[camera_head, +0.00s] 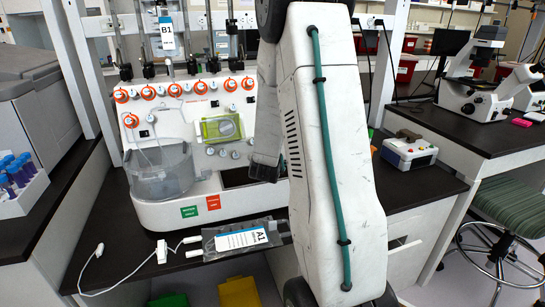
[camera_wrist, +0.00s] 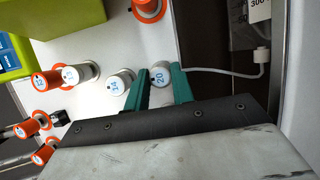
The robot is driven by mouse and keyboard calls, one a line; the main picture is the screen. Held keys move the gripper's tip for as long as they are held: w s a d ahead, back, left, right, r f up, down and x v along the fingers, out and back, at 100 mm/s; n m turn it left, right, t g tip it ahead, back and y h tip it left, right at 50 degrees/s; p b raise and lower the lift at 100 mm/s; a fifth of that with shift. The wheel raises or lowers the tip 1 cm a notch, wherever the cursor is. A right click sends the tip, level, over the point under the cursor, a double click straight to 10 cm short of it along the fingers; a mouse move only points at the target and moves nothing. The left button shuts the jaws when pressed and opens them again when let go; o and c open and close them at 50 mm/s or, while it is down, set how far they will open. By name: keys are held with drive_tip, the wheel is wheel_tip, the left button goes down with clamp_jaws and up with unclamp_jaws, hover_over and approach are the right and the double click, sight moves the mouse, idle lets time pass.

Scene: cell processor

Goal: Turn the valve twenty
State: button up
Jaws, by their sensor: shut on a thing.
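The valve marked 20 (camera_wrist: 160,76) is a white round knob with blue digits on the white front panel. In the wrist view my gripper (camera_wrist: 161,82) has its two green fingers on either side of this knob, shut on it. The valve marked 14 (camera_wrist: 120,84) is just left of the fingers. In the head view the cell processor (camera_head: 160,205) is a white machine with a row of orange-ringed valves; my arm hides its right part, with the gripper's fingertips and valve 20.
Other orange-ringed knobs (camera_wrist: 47,80) are left in the wrist view. A thin white tube (camera_wrist: 225,72) runs right of the valve. In the head view a bag labelled A1 (camera_head: 240,240) lies at the bench front, and a small coloured device (camera_head: 409,150) is to the right.

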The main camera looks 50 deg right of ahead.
drive_tip(key=o, duration=1)
drive_tip(key=shift+w, duration=0.1)
drive_tip(key=shift+a, duration=0.1)
drive_tip(key=v, duration=0.7)
drive_tip(key=shift+s+a+r, duration=0.2)
